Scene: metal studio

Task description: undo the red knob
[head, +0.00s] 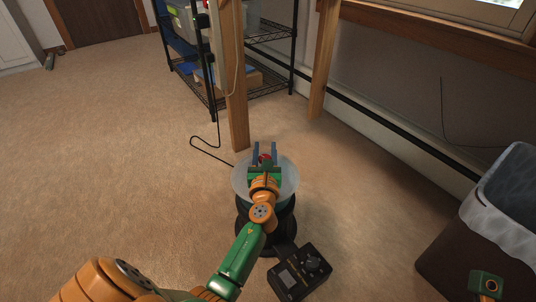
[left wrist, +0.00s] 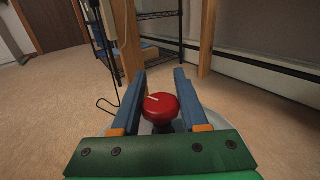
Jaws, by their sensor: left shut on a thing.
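The red knob (head: 265,158) sits over a pale round top (head: 241,183) on a dark stand. In the left wrist view the knob (left wrist: 161,108) is a round red cap with a short pale mark on it, on a dark stem. My left gripper (head: 266,146) is at the knob from the near side. Its two blue fingers lie on either side of the knob, shut on it. The gripper's body hides part of the pale top.
A black device (head: 300,272) with a dial lies on the carpet beside the stand. A wooden post (head: 236,100) and a wire shelf (head: 270,90) stand behind. A lined bin (head: 450,255) is at the right.

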